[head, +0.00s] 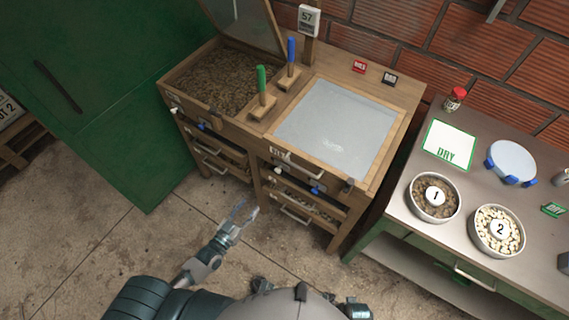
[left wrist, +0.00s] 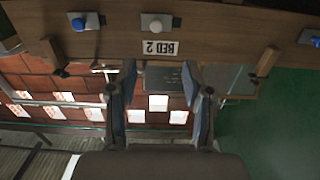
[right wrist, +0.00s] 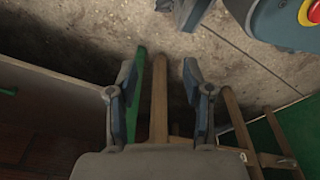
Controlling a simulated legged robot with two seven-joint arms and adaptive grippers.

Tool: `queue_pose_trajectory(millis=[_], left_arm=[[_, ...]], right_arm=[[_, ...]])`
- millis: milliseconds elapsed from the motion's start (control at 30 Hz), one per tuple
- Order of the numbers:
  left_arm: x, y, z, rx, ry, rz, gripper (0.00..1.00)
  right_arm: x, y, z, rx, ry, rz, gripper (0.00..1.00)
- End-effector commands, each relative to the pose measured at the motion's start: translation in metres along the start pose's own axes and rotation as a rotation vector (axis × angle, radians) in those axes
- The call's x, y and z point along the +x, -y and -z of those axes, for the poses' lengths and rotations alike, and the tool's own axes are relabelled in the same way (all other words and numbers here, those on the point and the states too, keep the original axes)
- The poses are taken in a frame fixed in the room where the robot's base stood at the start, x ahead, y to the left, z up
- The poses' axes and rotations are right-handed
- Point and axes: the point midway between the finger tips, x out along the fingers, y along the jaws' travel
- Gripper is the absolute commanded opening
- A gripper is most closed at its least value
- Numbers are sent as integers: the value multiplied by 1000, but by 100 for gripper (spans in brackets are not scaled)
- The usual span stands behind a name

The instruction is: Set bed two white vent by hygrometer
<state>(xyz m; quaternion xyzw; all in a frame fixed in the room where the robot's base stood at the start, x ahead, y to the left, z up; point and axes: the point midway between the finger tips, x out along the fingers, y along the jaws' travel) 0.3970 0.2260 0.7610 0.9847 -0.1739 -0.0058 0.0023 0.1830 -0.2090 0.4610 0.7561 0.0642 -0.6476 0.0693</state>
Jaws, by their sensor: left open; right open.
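Bed two is the right bed of the wooden bench, under a closed pale lid (head: 335,125). Its BED 2 label is upside down in the left wrist view (left wrist: 160,47). Its white vent knob (head: 277,168) sits on the front below the label; it also shows in the left wrist view (left wrist: 156,24). A blue knob (head: 315,190) is to its right. The hygrometer (head: 309,20) on a post at the back reads 57. My left gripper (head: 245,212) is open and empty in front of the bench, apart from the knob. My right gripper (right wrist: 160,75) is open and empty.
The left bed (head: 225,80) has its lid raised and holds brown material. Green-handled (head: 262,85) and blue-handled (head: 291,55) tools stand between the beds. A side table at right holds bowl one (head: 435,212), bowl two (head: 485,251) and a DRY card (head: 449,139). Open floor lies in front.

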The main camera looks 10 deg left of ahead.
Motion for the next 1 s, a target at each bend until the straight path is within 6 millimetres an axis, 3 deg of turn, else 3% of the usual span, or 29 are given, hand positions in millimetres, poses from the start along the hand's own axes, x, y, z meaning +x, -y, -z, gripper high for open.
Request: queue_pose_trajectory(millis=[167,367,700,1000], left_arm=[[21,-2,5,0,-16,2,50],[67,2,4,-3,-16,2,50],[142,3,4,-5,-14,2,50],[172,1,4,-3,-10,1,50]], right_arm=[[-1,1,-3,0,4,1,51],[-1,-1,-9,-3,23,-1,51],[-20,2,11,1,1,1,51],[-28,0,20,2,-5,1,51]])
